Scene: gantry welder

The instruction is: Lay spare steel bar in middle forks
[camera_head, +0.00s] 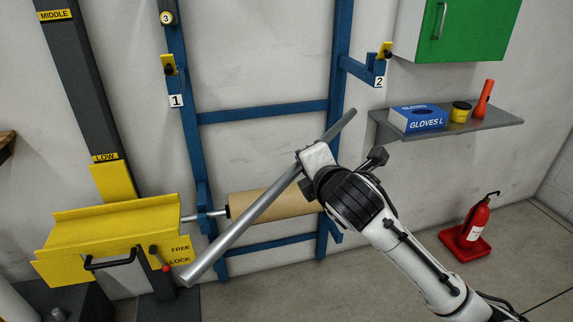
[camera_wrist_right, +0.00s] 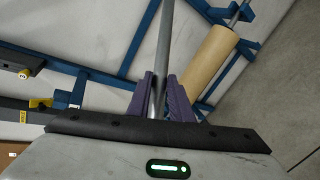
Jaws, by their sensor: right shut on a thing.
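My right gripper (camera_head: 308,162) is shut on a long grey steel bar (camera_head: 240,223). The bar is held tilted in front of the blue rack, its near end low at the left and its far end high at the right. In the right wrist view the bar (camera_wrist_right: 165,40) runs between the two purple fingers (camera_wrist_right: 160,90). On the rack, a left fork with a yellow latch (camera_head: 168,66) is above label 1, and a right fork (camera_head: 372,70) with a yellow latch is by label 2. No bar lies in these two forks. My left gripper is out of view.
A brown roll (camera_head: 272,197) on a bar sits low on the blue rack (camera_head: 262,113). A yellow carriage (camera_head: 115,225) stands at left on a dark column marked LOW and MIDDLE. A shelf (camera_head: 470,126) and green cabinet (camera_head: 455,28) are at right, a fire extinguisher (camera_head: 477,220) below.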

